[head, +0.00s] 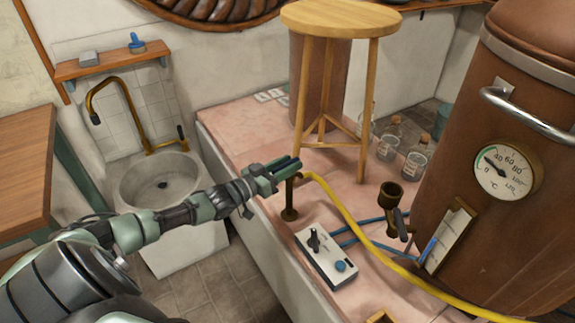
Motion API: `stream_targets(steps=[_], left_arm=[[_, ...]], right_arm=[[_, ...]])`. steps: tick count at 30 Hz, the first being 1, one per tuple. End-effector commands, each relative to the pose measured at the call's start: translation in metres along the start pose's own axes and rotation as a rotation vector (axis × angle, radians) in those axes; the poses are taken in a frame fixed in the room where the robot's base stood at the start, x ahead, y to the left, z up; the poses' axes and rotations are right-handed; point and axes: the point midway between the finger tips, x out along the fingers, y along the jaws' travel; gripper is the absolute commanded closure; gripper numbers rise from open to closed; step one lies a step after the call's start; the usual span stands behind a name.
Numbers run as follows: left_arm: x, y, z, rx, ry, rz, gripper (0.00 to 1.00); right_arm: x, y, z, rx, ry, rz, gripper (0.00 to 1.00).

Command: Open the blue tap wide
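My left gripper (289,166) reaches in from the left, its dark fingers at the top of a short brass standpipe (290,203). The standpipe rises from the pink worktop, and a yellow hose (340,206) leads away from its top. The fingers lie close together and hide the top of the standpipe; I cannot tell whether they grip, touch or only overlap it. No blue tap handle shows clearly; one could be hidden behind the fingers. My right gripper is out of view.
A wooden stool (341,20) stands behind the standpipe. A control box (326,258) with a blue knob lies in front. A copper boiler (460,140) with a dial stands at right, near several glass bottles (389,145). A sink (160,182) is at left.

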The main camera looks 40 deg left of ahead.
Motion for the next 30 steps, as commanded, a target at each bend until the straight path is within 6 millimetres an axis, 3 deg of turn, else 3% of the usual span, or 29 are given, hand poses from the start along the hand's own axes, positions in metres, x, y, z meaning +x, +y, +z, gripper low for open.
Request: stream_targets(steps=[8, 21, 30], left_arm=[[-0.009, 0.000, 0.003, 0.000, -0.005, -0.001, 0.61], [-0.068, 0.001, 0.002, -0.001, -0.005, 0.001, 0.61], [-0.076, 0.001, 0.001, 0.000, -0.001, 0.002, 0.61]], right_arm=[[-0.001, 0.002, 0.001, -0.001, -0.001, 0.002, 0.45], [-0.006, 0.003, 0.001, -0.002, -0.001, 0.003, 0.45], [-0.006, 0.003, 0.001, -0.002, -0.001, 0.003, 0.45]])
